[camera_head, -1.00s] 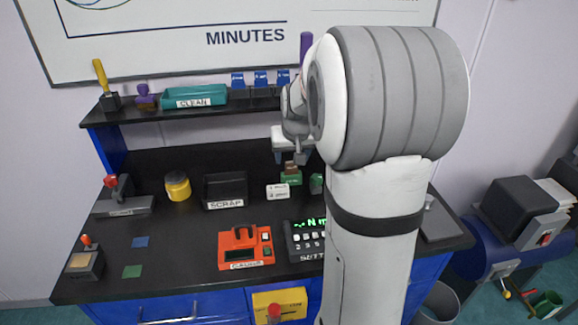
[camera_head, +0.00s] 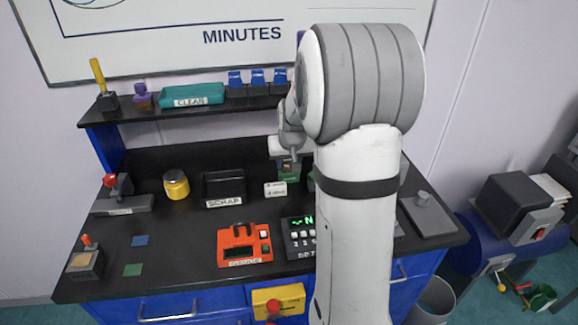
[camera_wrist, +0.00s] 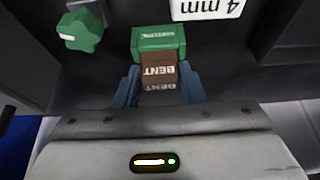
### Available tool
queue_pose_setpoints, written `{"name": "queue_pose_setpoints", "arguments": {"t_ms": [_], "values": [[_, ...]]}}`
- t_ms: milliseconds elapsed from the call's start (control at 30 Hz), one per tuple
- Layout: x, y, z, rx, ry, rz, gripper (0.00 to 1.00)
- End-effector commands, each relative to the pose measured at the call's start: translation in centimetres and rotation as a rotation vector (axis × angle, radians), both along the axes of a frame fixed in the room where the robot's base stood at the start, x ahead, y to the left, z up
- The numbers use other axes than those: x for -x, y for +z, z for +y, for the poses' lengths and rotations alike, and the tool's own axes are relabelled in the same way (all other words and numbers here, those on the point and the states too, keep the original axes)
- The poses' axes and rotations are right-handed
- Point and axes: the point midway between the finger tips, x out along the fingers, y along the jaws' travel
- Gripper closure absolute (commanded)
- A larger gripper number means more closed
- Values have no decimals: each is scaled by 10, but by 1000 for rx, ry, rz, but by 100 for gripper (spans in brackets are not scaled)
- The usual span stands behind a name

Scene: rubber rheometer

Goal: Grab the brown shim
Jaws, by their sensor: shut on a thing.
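The brown shim (camera_wrist: 157,70), a small block lettered BENT, is in the wrist view between the two blue fingers of my gripper (camera_wrist: 159,80). The fingers are shut on its sides. Its far end meets a green block (camera_wrist: 158,40) with white lettering; I cannot tell whether it sits in or against that block. In the head view, the green block (camera_head: 289,175) is on the bench below my gripper (camera_head: 288,159), and my arm and gripper hide most of the shim.
A white 4 mm label block (camera_head: 276,189) is left of the green block. The black scrap bin (camera_head: 224,188), the orange gauge (camera_head: 245,245) and a keypad box (camera_head: 301,238) stand nearby. A shelf (camera_head: 215,108) runs above.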

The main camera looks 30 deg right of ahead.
Motion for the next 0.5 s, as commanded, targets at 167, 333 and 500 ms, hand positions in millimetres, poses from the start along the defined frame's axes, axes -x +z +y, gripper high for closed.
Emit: {"name": "queue_pose_setpoints", "arguments": {"t_ms": [167,333,500], "values": [[0,0,0,0,0,-1,88],[0,1,0,1,1,-1,88],[-1,16,0,2,1,-5,88]]}}
